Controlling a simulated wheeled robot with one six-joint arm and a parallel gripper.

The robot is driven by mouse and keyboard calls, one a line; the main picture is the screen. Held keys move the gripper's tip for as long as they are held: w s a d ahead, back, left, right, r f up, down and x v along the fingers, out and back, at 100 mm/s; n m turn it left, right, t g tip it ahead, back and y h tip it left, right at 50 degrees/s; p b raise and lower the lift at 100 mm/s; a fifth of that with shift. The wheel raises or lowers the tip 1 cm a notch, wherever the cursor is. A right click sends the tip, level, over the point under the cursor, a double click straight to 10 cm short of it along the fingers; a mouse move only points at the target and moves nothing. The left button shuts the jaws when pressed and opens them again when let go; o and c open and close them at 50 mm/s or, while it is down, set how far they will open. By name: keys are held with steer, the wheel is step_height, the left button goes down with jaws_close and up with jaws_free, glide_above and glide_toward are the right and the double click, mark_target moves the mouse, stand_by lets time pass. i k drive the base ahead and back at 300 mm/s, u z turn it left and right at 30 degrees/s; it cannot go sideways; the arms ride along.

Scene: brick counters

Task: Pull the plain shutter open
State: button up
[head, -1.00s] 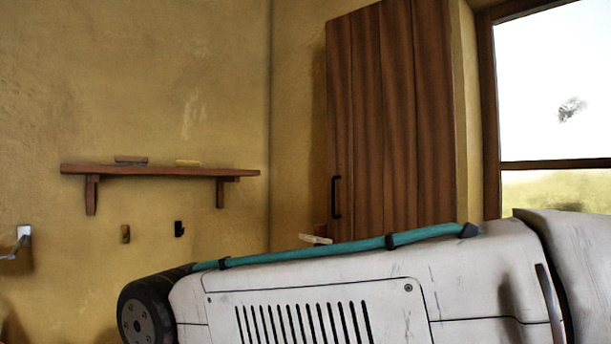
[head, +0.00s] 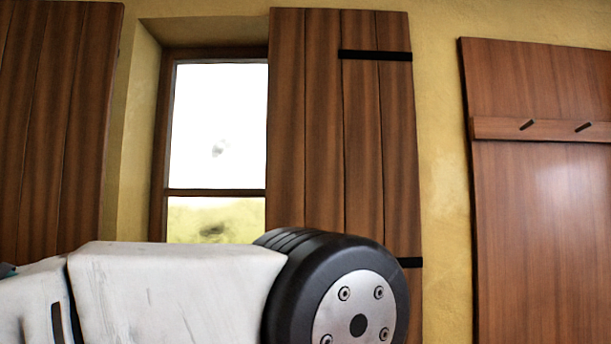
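Two brown plank shutters flank a window (head: 217,130). The left shutter (head: 50,130) is plain, with no black straps on the part in view; it is cut off by the left edge of the head view and stands left of the window recess. The right shutter (head: 305,130) has two black straps (head: 375,55) and hides the window's right side of the recess. No handle shows on either shutter now. My arm crosses the bottom of the view and hides the lower parts of the window and right shutter. My gripper is not in view.
A brown board (head: 540,230) with a peg rail (head: 555,129) is on the yellow wall (head: 440,150) at the right. A strip of bare wall lies between it and the right shutter. No floor or counter shows.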

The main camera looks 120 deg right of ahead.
mark_target(342, 145)
steer(key=u, duration=1.95)
steer(key=i, duration=3.05)
steer(key=z, duration=5.45)
steer(key=i, duration=1.65)
